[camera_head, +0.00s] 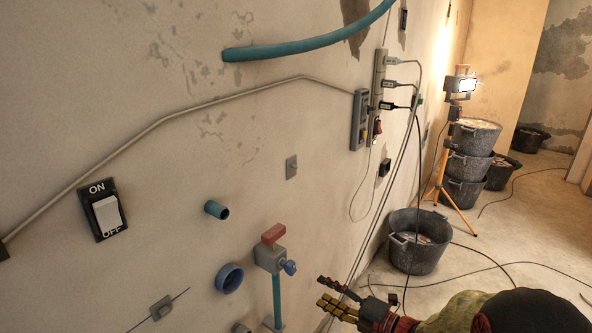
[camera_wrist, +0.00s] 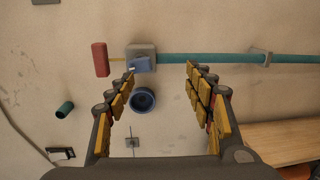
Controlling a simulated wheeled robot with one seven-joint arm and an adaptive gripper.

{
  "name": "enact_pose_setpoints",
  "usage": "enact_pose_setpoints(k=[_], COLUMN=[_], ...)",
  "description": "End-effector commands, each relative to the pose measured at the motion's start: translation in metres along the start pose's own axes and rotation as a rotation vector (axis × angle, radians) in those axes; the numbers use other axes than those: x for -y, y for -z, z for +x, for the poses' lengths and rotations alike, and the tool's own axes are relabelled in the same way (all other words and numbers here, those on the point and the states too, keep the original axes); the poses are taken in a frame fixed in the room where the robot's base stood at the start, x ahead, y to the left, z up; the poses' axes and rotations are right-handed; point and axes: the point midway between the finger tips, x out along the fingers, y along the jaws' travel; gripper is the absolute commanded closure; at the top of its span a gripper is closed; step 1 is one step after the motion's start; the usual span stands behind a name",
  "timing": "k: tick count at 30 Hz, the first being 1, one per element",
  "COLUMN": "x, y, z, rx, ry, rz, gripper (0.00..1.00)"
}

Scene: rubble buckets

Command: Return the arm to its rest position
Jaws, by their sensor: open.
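My gripper (camera_head: 328,296) is at the bottom of the head view, to the right of the wall valve, with yellow-padded fingers. In the wrist view my gripper (camera_wrist: 160,75) is open, its fingers wide apart with nothing held between them. The valve box (camera_head: 270,258) has a red handle (camera_head: 273,234) and a blue knob (camera_head: 289,267), on a teal pipe coming up from below. In the wrist view the red handle (camera_wrist: 100,59) and the valve box (camera_wrist: 141,54) lie beyond the left finger. My arm enters the head view from the bottom right.
The wall carries an ON/OFF switch (camera_head: 105,212), a blue pipe ring (camera_head: 229,278), a teal pipe stub (camera_head: 216,210) and a power strip (camera_head: 378,80). Rubble buckets (camera_head: 419,254) and an orange tripod lamp (camera_head: 459,85) stand at right. Cables cross the otherwise open floor.

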Motion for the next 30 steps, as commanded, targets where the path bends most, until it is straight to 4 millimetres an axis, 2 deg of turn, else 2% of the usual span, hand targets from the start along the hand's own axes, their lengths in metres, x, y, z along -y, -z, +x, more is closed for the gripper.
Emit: enact_pose_setpoints(k=[4, 6, 8, 12, 16, 20, 23, 26, 27, 30], x=[0.062, 0.087, 0.101, 0.112, 0.102, 0.075, 0.046, 0.011, -0.003, -0.038], y=[-0.038, -0.058, -0.074, -0.098, -0.098, -0.074, -0.039, 0.009, 0.03, 0.08], z=[-0.014, -0.031, -0.05, -0.103, -0.157, -0.209, -0.243, -0.27, -0.278, -0.291], rx=[0.199, 0.327, 0.447, 0.739, 1.006, 1.257, 1.427, 1.562, 1.602, 1.652], ry=[0.199, 0.287, 0.349, 0.448, 0.487, 0.481, 0.456, 0.421, 0.409, 0.382], rz=[0.237, 0.364, 0.47, 0.709, 0.933, 1.165, 1.351, 1.54, 1.612, 1.766], gripper=[0.47, 0.47, 0.47, 0.47, 0.47, 0.47, 0.47, 0.47, 0.47, 0.47])
